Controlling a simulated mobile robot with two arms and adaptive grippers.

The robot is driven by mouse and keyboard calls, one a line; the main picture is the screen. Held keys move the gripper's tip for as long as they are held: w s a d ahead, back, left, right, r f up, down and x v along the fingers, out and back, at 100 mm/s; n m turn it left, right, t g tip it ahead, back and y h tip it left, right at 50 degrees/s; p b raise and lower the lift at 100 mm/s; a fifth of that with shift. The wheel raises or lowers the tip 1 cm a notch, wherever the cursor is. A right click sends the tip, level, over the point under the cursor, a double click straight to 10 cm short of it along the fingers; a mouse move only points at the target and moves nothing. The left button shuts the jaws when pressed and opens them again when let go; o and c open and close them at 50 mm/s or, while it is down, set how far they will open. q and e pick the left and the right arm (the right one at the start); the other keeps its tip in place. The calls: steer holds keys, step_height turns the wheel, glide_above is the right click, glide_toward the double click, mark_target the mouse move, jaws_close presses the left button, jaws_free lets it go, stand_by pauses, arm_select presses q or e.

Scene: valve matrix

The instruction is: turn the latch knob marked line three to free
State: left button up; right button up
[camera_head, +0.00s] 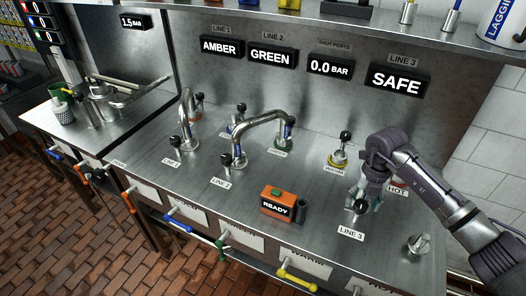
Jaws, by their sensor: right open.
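The LINE 3 label (350,233) lies on the steel bench top at the right. A dark-topped knob (360,207) stands just behind that label. My right gripper (363,197) reaches down from the right, its fingers open just above or around this knob. I cannot tell whether they touch it. A silver knob (418,243) stands apart near the front right corner of the bench. No mark reading free is legible, so I cannot tell either knob's setting. The LINE 3 display (397,81) on the back panel reads SAFE. My left gripper is not in view.
A HOT label (397,191) is partly hidden by my arm. An orange box (277,195) with a READY display sits to the left. Bent steel pipes (262,118) rise farther left. The front right bench top is mostly clear.

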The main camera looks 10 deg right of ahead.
mark_target(362, 203)
steer(key=shift+s+a+r+m+p, duration=0.1)
steer(key=shift+r+m+p, duration=0.15)
steer(key=shift+m+p, duration=0.55)
steer(key=shift+r+m+b, duration=0.1)
steer(key=shift+m+b, duration=0.4)
steer(key=shift+b, duration=0.1)
step_height(362, 203, up, 13)
steer(key=b, duration=0.2)
steer(key=a+f+n+t+y, duration=0.1)
steer(key=a+f+n+y, duration=0.2)
steer(key=a+y, duration=0.8)
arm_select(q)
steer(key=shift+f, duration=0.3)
arm_select(e)
steer(key=s+a+r+t+y, duration=0.1)
steer(key=a+r+t+y, duration=0.2)
steer(key=a, duration=1.3)
steer(key=shift+s+a+r+m+y, duration=0.25)
steer(key=shift+r+y, duration=0.85)
steer(key=shift+r, duration=0.95)
